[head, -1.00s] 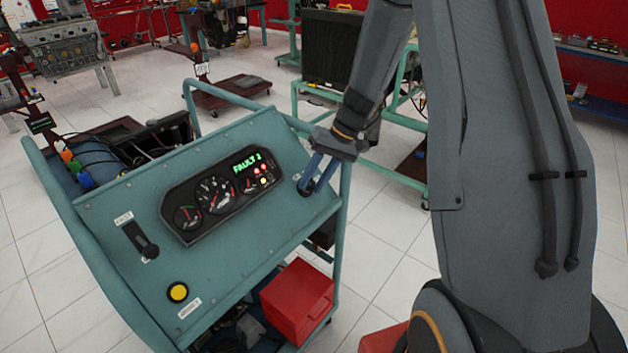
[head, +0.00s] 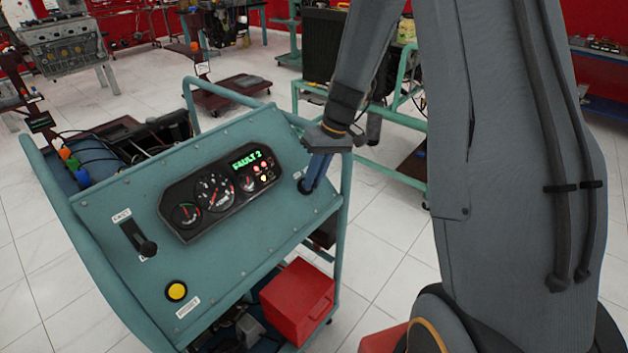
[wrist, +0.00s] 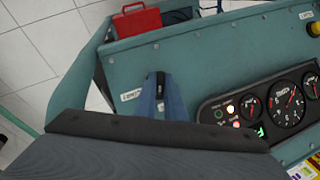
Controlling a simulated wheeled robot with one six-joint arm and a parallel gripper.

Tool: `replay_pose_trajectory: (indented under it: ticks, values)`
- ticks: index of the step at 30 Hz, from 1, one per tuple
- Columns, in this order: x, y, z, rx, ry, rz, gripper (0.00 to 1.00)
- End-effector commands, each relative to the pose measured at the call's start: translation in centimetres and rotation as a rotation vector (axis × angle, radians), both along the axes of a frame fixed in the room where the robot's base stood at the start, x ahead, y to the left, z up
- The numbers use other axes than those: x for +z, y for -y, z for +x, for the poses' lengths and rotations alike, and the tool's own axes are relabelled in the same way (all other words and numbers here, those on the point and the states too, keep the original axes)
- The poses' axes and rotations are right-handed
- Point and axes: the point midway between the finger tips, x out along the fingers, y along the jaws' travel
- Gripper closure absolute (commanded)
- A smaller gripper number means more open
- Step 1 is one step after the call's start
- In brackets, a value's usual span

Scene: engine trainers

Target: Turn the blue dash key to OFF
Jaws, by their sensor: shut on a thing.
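My gripper (head: 308,186) reaches down to the right end of the sloped teal dash panel (head: 255,215), where the key switch sits. Its blue fingers are shut on the blue dash key, which they hide almost wholly in the head view. In the wrist view my gripper (wrist: 161,78) points at the panel beside a small white label (wrist: 131,95). I cannot make out the key's angle or the label's words. The instrument cluster (head: 218,192) is left of the key; its display (head: 246,160) is lit green and reads FAULT 2, with small lamps lit below it.
A black lever (head: 138,238) and a yellow button (head: 176,291) are on the panel's left part. A red box (head: 298,303) sits low on the cart. A teal rail (head: 345,200) runs close by the key's right. Another teal stand (head: 390,125) is behind.

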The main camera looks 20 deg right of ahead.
Motion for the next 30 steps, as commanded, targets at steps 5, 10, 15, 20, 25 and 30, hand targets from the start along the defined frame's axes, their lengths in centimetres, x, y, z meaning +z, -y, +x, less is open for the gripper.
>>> replay_pose_trajectory:
  ticks: [5, 10, 15, 20, 25, 30]
  values:
    - [0.07, -0.21, 0.0, 0.116, 0.057, -0.085, 1.0]
    - [0.09, -0.29, -0.05, 0.21, 0.104, -0.155, 1.0]
    - [0.12, -0.31, -0.11, 0.283, 0.139, -0.209, 1.0]
    - [0.1, -0.35, -0.12, 0.327, 0.161, -0.241, 1.0]
    - [0.08, -0.34, -0.16, 0.349, 0.171, -0.259, 1.0]
    - [0.08, -0.33, -0.16, 0.355, 0.174, -0.263, 1.0]
